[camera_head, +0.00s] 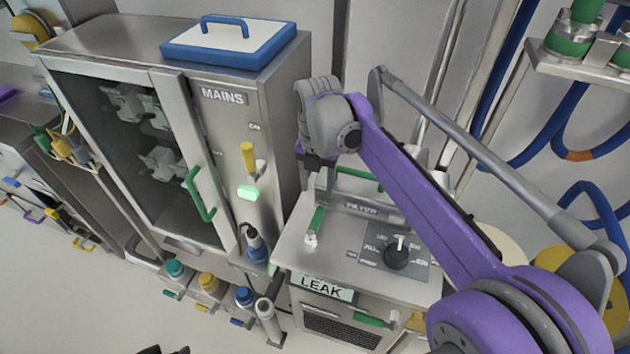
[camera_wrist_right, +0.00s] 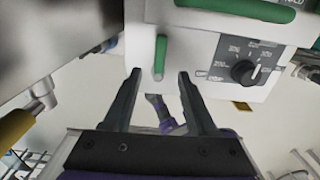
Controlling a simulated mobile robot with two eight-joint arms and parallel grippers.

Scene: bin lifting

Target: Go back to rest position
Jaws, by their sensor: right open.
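My right arm, purple and grey, comes in from the right in the head view and reaches over the filter unit. My right gripper (camera_head: 316,161) is small and partly hidden there, near the unit's back edge. In the right wrist view my right gripper (camera_wrist_right: 160,78) is open, its two dark fingers apart with nothing held between them. A green-handled lever (camera_wrist_right: 160,57) and a black dial (camera_wrist_right: 244,72) on the filter unit lie beyond the fingertips. My left gripper cannot be made out.
The steel MAINS cabinet (camera_head: 276,105) stands left of the arm, with a blue-rimmed lid (camera_head: 230,45) on top. The filter unit (camera_head: 300,250) carries a LEAK label (camera_head: 321,288). Blue hoses (camera_head: 560,115) hang at the right. Floor (camera_head: 60,300) is clear at lower left.

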